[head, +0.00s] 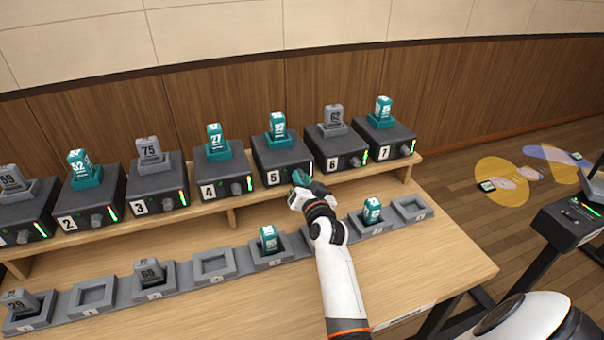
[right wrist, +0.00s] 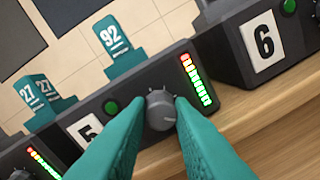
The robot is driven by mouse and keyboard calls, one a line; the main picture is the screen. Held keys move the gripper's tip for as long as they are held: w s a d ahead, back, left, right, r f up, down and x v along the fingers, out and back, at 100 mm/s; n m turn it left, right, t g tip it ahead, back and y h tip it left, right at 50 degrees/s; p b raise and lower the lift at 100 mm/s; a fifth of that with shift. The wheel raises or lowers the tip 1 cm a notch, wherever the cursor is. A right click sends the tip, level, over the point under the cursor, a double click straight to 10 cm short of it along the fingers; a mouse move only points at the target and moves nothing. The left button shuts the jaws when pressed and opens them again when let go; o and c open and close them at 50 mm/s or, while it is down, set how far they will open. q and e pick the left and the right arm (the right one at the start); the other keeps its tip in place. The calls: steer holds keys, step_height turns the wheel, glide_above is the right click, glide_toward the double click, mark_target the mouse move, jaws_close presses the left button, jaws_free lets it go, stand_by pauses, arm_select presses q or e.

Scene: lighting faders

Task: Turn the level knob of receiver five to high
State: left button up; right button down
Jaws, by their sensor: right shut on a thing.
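Receiver five (head: 283,158) is a dark box on the raised shelf with a white 5 label and a teal pack marked 92 in its top. In the right wrist view its grey level knob (right wrist: 161,110) sits between the two teal fingers of my right gripper (right wrist: 160,118), which is shut on it. A lit bar meter (right wrist: 196,80) in green, orange and red stands right of the knob. In the head view my right gripper (head: 301,180) is at the front of receiver five and hides the knob. My left gripper is not in view.
Receiver six (head: 340,150) stands close on the right and receiver four (head: 222,175) on the left. Below, a row of grey trays holds several packs, one of them teal (head: 269,239). The wooden table front (head: 230,310) is clear.

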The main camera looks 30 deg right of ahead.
steer(key=c, duration=1.3)
jaws_free()
steer(key=shift+o, duration=0.2)
steer(key=p+v, duration=0.4)
steer(key=v, duration=0.8)
